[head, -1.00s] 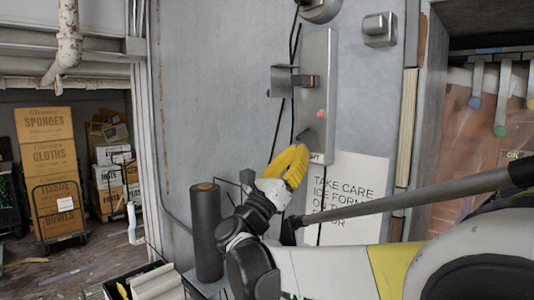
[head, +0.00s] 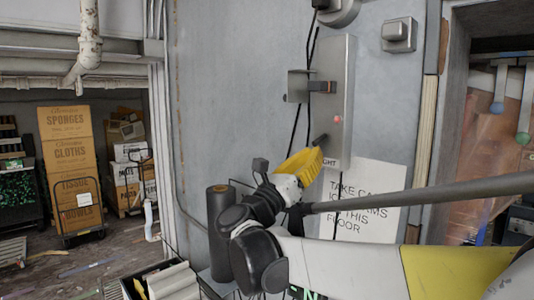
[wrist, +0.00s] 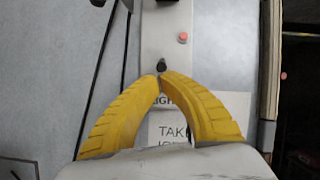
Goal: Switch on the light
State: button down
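A grey metal switch box (head: 342,110) is mounted on the wall, with a small red light (head: 338,119) and a dark lever (head: 320,140) near its bottom. A label reading "GHT", its start hidden, is below the lever. My gripper (head: 314,156) has yellow fingers and is just below and left of the lever in the head view. In the wrist view, the fingertips (wrist: 161,78) meet right under the dark lever (wrist: 161,65), with nothing seen between them. I cannot tell whether they touch the lever.
A paper sign (head: 365,190) hangs below the box. A metal bracket (head: 298,86) and black cables are to its left. A dark cylinder (head: 218,225) stands left of my arm. A doorway with hanging strips is at right. Stacked cartons (head: 68,150) stand far left.

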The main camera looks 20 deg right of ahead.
jog(key=shift+a+r+y, duration=0.1)
jog(key=shift+r+y, duration=0.1)
jog(key=shift+y, duration=0.1)
jog(key=shift+a+r+p, duration=0.1)
jog(key=shift+r+p, duration=0.05)
jog(key=shift+p, duration=0.2)
jog(key=shift+s+a+r, duration=0.2)
jog(key=shift+a+r, duration=0.2)
jog(key=shift+r, duration=0.75)
dwell(1.2)
jog(key=shift+f, duration=0.3)
jog(key=b+v, duration=0.5)
jog(key=v, duration=0.6)
jog(key=shift+s+f, duration=0.25)
jog(key=shift+f, duration=0.1)
